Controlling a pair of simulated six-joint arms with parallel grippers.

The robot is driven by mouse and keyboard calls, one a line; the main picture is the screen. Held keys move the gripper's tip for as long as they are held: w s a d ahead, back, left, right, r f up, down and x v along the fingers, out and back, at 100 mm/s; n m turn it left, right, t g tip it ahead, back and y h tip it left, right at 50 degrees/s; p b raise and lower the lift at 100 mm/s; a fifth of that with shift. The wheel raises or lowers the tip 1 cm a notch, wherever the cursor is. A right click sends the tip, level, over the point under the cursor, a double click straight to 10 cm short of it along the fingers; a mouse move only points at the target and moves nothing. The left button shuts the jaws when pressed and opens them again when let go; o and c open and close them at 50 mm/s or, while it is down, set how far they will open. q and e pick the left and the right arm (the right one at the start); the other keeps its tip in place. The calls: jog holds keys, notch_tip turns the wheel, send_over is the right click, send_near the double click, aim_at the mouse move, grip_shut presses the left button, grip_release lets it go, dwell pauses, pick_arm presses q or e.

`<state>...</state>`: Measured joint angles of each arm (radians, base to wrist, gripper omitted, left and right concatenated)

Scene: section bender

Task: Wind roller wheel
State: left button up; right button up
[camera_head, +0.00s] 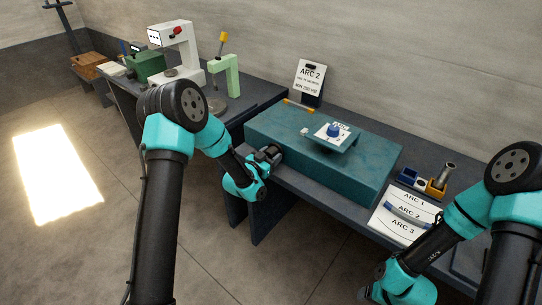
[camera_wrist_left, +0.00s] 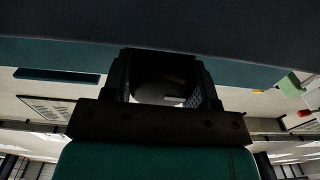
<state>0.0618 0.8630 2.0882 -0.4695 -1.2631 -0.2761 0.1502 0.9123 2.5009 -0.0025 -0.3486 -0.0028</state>
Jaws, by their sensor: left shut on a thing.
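The section bender is a large teal box (camera_head: 300,150) on the dark bench, with a white plate and blue knob (camera_head: 333,130) on top. My left gripper (camera_head: 270,154) is at the left front edge of the box. In the left wrist view it (camera_wrist_left: 163,85) is shut on a dark round thing (camera_wrist_left: 160,68), which looks like the roller wheel. The fingers hide most of the wheel in the head view. My right gripper (camera_head: 372,288) is low near the bottom edge, partly hidden by its own arm, and its fingers are unclear.
A sheet marked ARC 1, ARC 2 and ARC 3 (camera_head: 388,224) lies on the bench at right, with a blue-ended bar (camera_head: 408,213) on it. An ARC 2 sign (camera_head: 310,75) stands at the back. Floor in front is clear.

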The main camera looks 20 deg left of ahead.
pick_arm(q)
jog(key=n, duration=0.5)
jog(key=shift+n, duration=0.3)
jog(key=n, duration=0.5)
dwell(0.4)
jog(key=o, duration=0.7)
jog(key=shift+c, duration=0.2)
jog(key=shift+s, duration=0.1)
jog(key=v, duration=1.7)
jog(key=shift+s, duration=0.2)
